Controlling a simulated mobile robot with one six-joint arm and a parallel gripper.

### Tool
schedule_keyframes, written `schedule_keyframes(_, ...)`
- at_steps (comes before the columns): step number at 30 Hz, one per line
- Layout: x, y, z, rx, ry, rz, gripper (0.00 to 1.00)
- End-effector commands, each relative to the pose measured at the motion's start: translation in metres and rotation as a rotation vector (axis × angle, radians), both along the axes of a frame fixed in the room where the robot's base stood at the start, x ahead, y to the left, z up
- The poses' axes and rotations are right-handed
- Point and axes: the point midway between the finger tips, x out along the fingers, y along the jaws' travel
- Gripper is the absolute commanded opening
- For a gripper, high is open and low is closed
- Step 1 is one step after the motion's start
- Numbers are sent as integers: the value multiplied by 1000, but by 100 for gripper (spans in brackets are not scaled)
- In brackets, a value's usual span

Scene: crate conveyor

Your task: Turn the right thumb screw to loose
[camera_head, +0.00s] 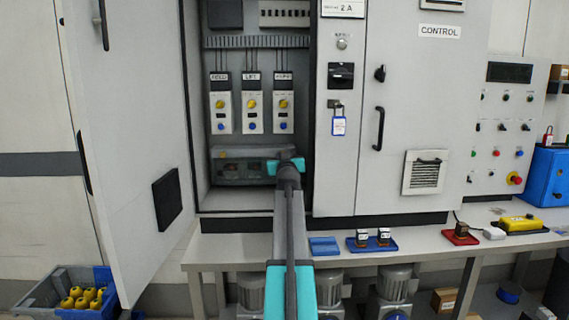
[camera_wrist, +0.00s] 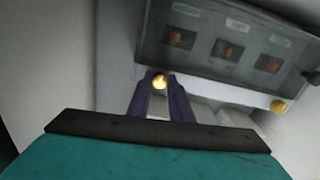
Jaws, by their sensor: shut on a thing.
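A grey cover panel (camera_head: 240,153) sits at the bottom of the open cabinet. In the wrist view the cover (camera_wrist: 205,20) shows three dark windows with orange parts. One brass thumb screw (camera_wrist: 160,82) is between the fingertips of my gripper (camera_wrist: 160,88), which is shut on it. In the head view my gripper (camera_head: 287,165) is at the right end of the cover, so this is the right screw there; my gripper hides it in that view. The other brass thumb screw (camera_wrist: 278,106) is free at the cover's far end in the wrist view.
The open cabinet door (camera_head: 130,130) stands on the left. Three units with yellow and blue knobs (camera_head: 252,105) hang above the cover. A padlock with a blue tag (camera_head: 338,124) hangs to the right. The bench (camera_head: 222,255) below holds blue trays (camera_head: 370,246).

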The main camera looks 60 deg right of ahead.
Motion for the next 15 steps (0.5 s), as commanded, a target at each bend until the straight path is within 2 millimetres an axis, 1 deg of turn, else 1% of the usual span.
schedule_keyframes(1, 2, 2, -5, -11, 26, 4, 0)
schedule_keyframes(7, 2, 2, -4, -63, 100, 4, 0)
schedule_keyframes(15, 2, 2, -3, -86, 131, 4, 0)
